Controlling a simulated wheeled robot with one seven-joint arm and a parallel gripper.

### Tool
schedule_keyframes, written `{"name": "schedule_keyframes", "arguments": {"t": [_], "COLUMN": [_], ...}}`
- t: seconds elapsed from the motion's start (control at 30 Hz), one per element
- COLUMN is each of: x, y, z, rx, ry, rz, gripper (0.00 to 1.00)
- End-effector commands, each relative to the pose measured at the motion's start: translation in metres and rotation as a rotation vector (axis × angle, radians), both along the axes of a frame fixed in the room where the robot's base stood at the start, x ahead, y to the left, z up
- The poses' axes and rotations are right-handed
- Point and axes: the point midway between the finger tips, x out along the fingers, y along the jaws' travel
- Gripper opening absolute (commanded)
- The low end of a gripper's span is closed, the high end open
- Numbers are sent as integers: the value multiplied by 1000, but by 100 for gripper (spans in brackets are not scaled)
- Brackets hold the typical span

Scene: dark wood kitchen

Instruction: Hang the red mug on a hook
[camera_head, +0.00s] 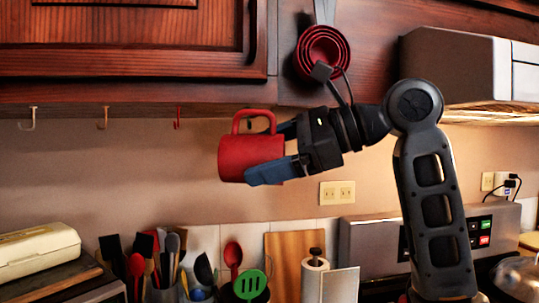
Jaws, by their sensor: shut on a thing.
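The red mug (238,155) is held in the air left of centre, tilted on its side with its handle (246,118) on top. My gripper (272,150) comes from the right and is shut on the mug; one blue-grey finger lies across its lower right side. The other finger is mostly hidden behind the mug and handle. Under the cabinet hang a white hook (27,119), a brass hook (103,118) and a red hook (178,118), all empty. The mug is right of the red hook, apart from it and a little lower.
Red measuring cups (323,48) hang on the cabinet side above my wrist. Below stand several utensils in holders, a cutting board (282,260), a paper towel roll (314,279) and a cream box (38,252). The wall space below the hooks is clear.

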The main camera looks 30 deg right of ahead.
Motion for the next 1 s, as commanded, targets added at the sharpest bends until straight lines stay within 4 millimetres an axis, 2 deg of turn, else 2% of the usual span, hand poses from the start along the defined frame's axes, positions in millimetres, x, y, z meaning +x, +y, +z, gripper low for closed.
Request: {"name": "schedule_keyframes", "arguments": {"t": [1.0], "x": [53], "y": [-17], "z": [1], "rx": [0], "ry": [-1], "rz": [-1], "gripper": [42]}}
